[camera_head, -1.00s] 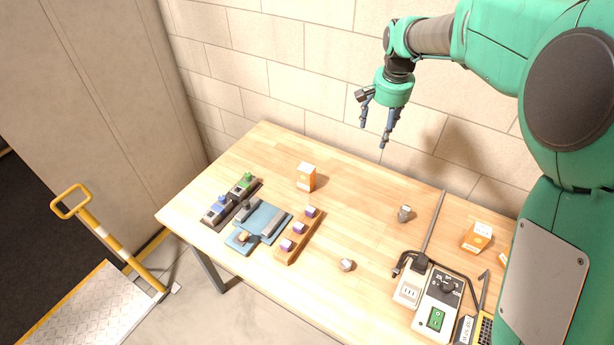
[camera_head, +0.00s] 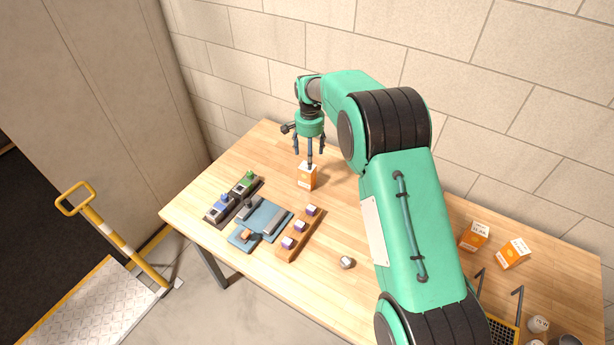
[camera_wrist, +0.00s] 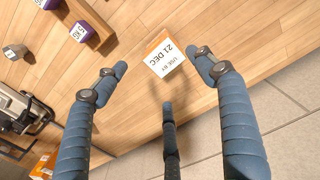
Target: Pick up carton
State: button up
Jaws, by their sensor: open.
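An orange and white carton (camera_head: 307,178) stands upright on the wooden table near its back edge. Its white top carries "USE BY 21 DEC" in the wrist view (camera_wrist: 165,57). My gripper (camera_head: 309,158) points down above this carton, with its fingers spread and nothing between them. In the wrist view my gripper (camera_wrist: 160,85) has three dark blue fingers, and the carton lies just beyond them, between the two outer ones. Two more orange and white cartons (camera_head: 475,236) (camera_head: 513,253) stand at the right of the table.
A small grey object (camera_head: 347,262) lies at the front. The brick wall (camera_head: 460,100) stands close behind the table.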

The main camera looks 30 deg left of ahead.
aim_at(307, 171)
jog(key=shift+s+a+f, duration=0.15)
jog(key=shift+a+f, duration=0.3)
jog(key=shift+f, duration=0.05)
jog(key=shift+f, duration=0.2)
jog(key=shift+f, duration=4.15)
jog(key=shift+w+f, duration=0.2)
jog(key=shift+f, duration=2.35)
